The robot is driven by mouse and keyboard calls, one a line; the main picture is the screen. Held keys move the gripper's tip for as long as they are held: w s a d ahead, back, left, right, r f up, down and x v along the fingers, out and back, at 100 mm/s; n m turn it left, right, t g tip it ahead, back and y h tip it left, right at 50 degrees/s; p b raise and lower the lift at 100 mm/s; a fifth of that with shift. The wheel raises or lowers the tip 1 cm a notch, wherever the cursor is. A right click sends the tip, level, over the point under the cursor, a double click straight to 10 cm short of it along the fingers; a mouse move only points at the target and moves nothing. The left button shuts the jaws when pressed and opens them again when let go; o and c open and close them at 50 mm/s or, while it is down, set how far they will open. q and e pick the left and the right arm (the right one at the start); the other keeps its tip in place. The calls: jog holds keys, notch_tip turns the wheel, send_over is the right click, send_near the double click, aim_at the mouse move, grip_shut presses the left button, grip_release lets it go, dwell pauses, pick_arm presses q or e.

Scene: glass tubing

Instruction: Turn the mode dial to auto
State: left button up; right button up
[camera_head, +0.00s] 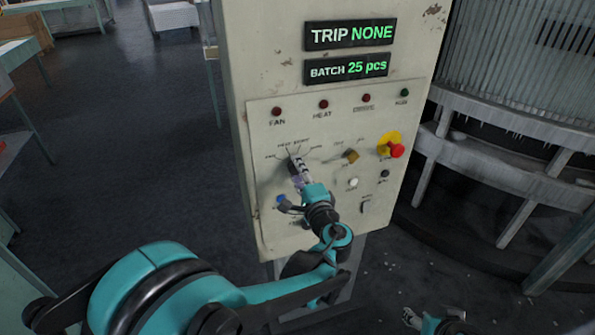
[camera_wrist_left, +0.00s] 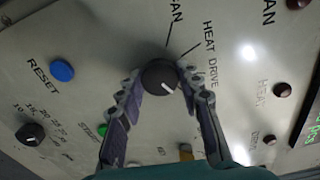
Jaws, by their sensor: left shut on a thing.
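The mode dial is a round black knob on the panel, with FAN and HEAT DRIVE lettering around it in the left wrist view (camera_wrist_left: 160,75). In the head view the dial (camera_head: 292,164) is partly hidden by my left gripper (camera_head: 298,173). My left gripper also shows in the left wrist view (camera_wrist_left: 160,88), with one finger on each side of the knob, shut on it. The dial's pointer direction is too unclear to tell. My right gripper (camera_head: 411,318) is at the bottom edge of the head view, away from the panel; its jaw state is unclear.
A blue reset button (camera_wrist_left: 62,71), a green button (camera_wrist_left: 102,130) and a small black knob (camera_wrist_left: 32,133) sit near the dial. A red emergency stop (camera_head: 396,150) and a yellow selector (camera_head: 351,156) are to its right. Displays read TRIP NONE (camera_head: 350,34) and BATCH 25 pcs (camera_head: 346,69).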

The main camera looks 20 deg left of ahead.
pick_arm(q)
jog(key=o, duration=1.2)
jog(key=shift+c, duration=0.2)
jog(key=shift+s+d, duration=0.1)
jog(key=v, duration=1.1)
jog(key=shift+s+d, duration=0.2)
jog(key=shift+s, duration=0.1)
